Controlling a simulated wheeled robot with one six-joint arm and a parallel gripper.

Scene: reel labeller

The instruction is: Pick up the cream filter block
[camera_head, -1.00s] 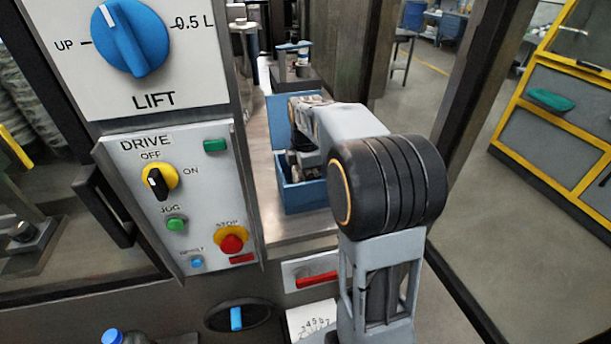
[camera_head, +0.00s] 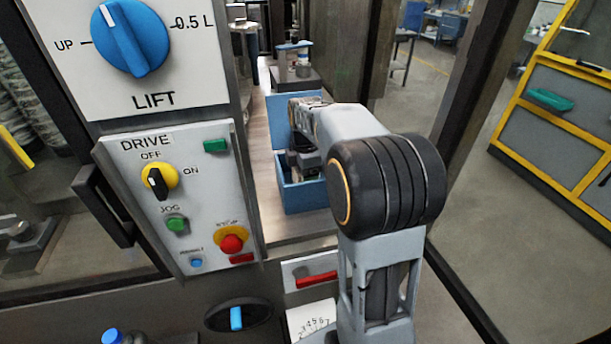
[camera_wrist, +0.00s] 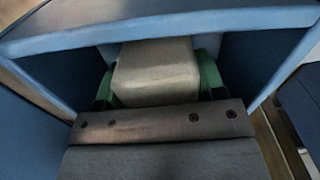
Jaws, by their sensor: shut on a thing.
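The cream filter block (camera_wrist: 157,72) shows in the middle of the wrist view, inside a blue box (camera_wrist: 170,24). My gripper (camera_wrist: 158,88) has a green finger on each side of the block and is shut on it. The block's lower part is hidden behind the gripper's dark bar. In the head view my arm reaches into the blue box (camera_head: 294,197), which stands on a bench. There my gripper and the block are mostly hidden by the arm and the box walls.
The box walls stand close around my gripper. A panel with a LIFT knob (camera_head: 131,37) and DRIVE switches (camera_head: 158,180) stands left of the box. Behind it is a device with a blue top (camera_head: 294,47). Open floor (camera_head: 500,250) lies to the right.

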